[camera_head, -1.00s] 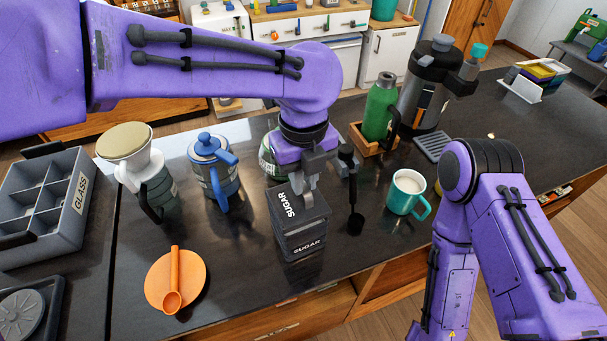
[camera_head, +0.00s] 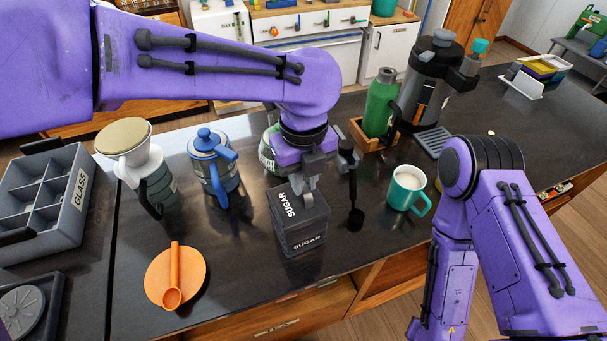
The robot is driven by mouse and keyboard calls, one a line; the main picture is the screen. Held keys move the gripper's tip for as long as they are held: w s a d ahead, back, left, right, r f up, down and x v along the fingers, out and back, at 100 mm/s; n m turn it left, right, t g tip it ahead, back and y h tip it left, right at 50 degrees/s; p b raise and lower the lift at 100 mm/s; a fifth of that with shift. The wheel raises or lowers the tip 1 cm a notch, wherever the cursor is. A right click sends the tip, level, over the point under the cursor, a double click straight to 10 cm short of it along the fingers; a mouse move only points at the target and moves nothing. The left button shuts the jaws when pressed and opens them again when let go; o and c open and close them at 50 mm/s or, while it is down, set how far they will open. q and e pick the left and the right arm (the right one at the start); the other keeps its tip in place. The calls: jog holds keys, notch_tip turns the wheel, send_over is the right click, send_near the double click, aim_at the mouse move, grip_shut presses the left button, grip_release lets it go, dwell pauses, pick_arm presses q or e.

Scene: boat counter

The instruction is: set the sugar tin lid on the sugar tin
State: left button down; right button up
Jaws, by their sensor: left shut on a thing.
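The sugar tin (camera_head: 303,239) is a dark grey square box marked SUGAR, standing upright near the counter's front edge. The sugar tin lid (camera_head: 287,207), a dark square also marked SUGAR, lies over the tin's top. It looks level with the rim, though a small gap cannot be ruled out. My left gripper (camera_head: 308,186) comes down from above and is shut on the lid at its top; the fingers partly hide the lid's far right part. My right arm shows at the right, but its gripper is out of frame.
An orange spoon rest (camera_head: 193,265) lies front left. A blue pot (camera_head: 213,165) and a dripper jug (camera_head: 152,180) stand behind left. A green flask (camera_head: 380,103) is at the back.

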pick_arm(q)
jog(key=c, duration=1)
grip_release()
jog(key=shift+f, duration=0.1)
notch_tip(320, 180, up, 11)
jog(key=shift+f, duration=0.2)
